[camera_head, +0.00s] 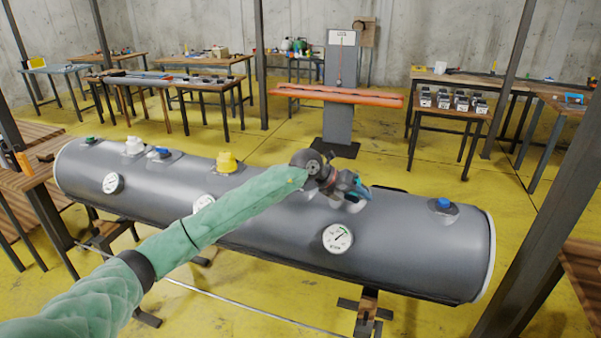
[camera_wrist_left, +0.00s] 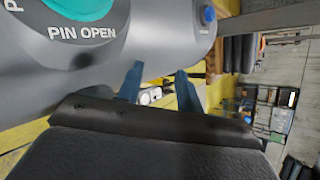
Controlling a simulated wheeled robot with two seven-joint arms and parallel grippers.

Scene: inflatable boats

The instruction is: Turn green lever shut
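The grey inflatable tube (camera_head: 270,215) lies across the front on a stand, with valves and gauges along it. My left gripper (camera_head: 360,190) is over the right half of its top, above a gauge (camera_head: 338,238). In the left wrist view my left gripper (camera_wrist_left: 160,78) is open, its two dark blue fingers apart with nothing between them. A teal-green round part (camera_wrist_left: 85,8) beside the words "PIN OPEN" is cut off by the top edge there; I cannot tell whether it is the lever. A small green fitting (camera_head: 91,140) is on the tube's far left end. My right gripper is not visible.
A yellow valve (camera_head: 227,162), a white valve (camera_head: 134,146) and blue caps, one at the right end (camera_head: 442,204), stand up from the tube. A dark post (camera_head: 545,200) stands to the right. Tables with tools line the back; yellow floor between is mostly clear.

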